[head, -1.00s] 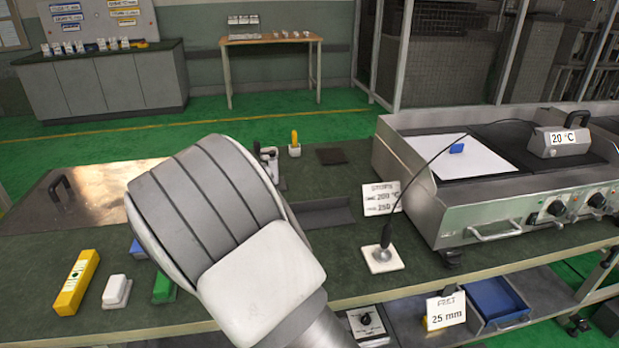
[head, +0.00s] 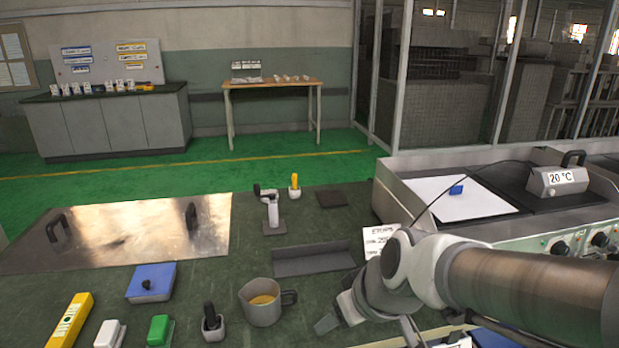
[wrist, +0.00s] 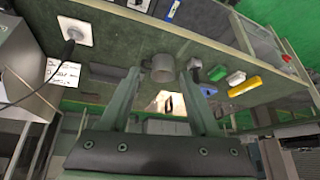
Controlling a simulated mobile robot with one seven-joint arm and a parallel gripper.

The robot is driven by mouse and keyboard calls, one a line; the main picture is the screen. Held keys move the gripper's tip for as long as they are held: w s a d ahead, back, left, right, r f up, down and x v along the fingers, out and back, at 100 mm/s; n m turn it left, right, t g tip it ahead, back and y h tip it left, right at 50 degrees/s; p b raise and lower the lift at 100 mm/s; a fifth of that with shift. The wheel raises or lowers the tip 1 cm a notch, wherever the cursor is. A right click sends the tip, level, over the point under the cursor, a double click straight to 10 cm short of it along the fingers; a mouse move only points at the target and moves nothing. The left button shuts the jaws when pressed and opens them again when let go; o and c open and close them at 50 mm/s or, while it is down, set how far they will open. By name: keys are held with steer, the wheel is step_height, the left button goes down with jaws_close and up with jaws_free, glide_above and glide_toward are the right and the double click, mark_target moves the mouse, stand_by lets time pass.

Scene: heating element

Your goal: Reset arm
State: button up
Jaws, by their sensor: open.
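My arm reaches in from the lower right of the head view, over the front of the dark green worktop (head: 215,290). My gripper (head: 335,318) is at its end, to the right of a grey metal jug (head: 262,312) with yellowish contents. In the wrist view my gripper (wrist: 158,85) shows two spread green-grey fingers with nothing held between them. The jug (wrist: 162,70) appears beyond and between the fingers, apart from them. The wrist picture looks turned over, with the floor at the top.
A griddle (head: 420,212) with a white sheet and blue block stands at right. A polished metal plate (head: 125,235) with handles lies at left. A blue-lidded box (head: 151,283), yellow block (head: 70,320), green block (head: 160,330) and dark tray (head: 312,260) are on the worktop.

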steer(key=s+d+r+m+h, duration=0.3)
steer(key=s+d+r+m, duration=0.25)
steer(key=s+d, duration=0.3)
step_height(320, 180, up, 19)
steer(key=p, duration=1.8)
steer(key=shift+s+d, duration=0.2)
steer(key=shift+d, duration=0.05)
steer(key=shift+f, duration=0.1)
steer(key=shift+c, duration=1)
steer(key=shift+d, duration=0.15)
